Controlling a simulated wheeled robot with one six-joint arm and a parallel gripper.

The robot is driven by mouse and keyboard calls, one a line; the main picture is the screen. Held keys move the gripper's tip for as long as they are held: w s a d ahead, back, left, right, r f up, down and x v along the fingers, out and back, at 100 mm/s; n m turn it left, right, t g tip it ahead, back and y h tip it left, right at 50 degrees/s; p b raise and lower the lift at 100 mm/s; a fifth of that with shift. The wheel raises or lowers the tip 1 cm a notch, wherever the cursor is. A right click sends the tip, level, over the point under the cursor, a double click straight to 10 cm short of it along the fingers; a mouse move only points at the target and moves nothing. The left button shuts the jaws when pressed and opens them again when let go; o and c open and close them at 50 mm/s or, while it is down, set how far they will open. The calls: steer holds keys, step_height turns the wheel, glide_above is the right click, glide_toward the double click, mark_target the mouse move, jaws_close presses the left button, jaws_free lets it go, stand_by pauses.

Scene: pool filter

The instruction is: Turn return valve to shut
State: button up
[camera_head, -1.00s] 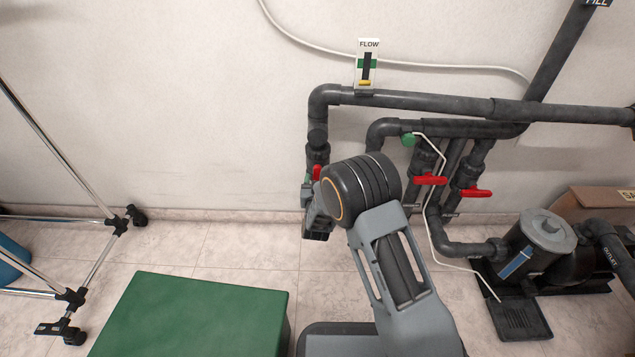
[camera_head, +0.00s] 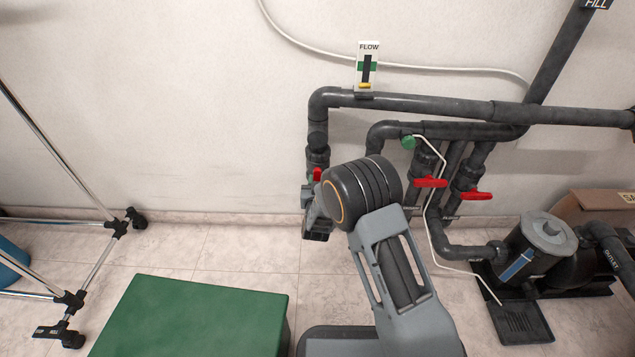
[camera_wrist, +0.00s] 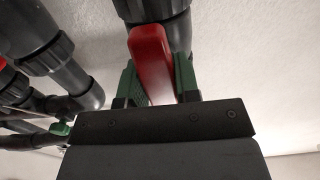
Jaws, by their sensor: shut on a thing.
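The return valve's red handle (camera_wrist: 152,62) stands between the two green fingers of my gripper (camera_wrist: 154,85) in the wrist view, and the gripper is shut on it. In the head view a bit of the red handle (camera_head: 317,174) shows on the left vertical pipe (camera_head: 318,140), and my arm hides most of the valve. My gripper (camera_head: 309,196) is at this valve, its fingers largely hidden by my wrist. I cannot read a label for this valve.
Two more red valve handles (camera_head: 430,182) sit on pipes to the right. The pump (camera_head: 540,240) stands at the right on the floor. A green box (camera_head: 190,315) stands at front left, beside a metal rack (camera_head: 110,240). A flow gauge (camera_head: 367,66) is above.

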steer(key=shift+m, duration=0.3)
steer(key=m, duration=0.3)
steer(key=shift+m, duration=0.4)
steer(key=m, duration=0.4)
steer(key=shift+a+m, duration=0.1)
steer(key=shift+m, duration=0.2)
steer(key=m, duration=0.4)
steer(key=shift+a+r+m, duration=0.1)
steer(key=shift+r+m, duration=0.05)
steer(key=shift+m, duration=2.25)
steer(key=o, duration=0.9)
steer(key=shift+s, duration=0.15)
steer(key=s+p, duration=0.3)
steer(key=s, duration=1)
steer(key=shift+s+p, duration=0.3)
steer(key=shift+p, duration=0.1)
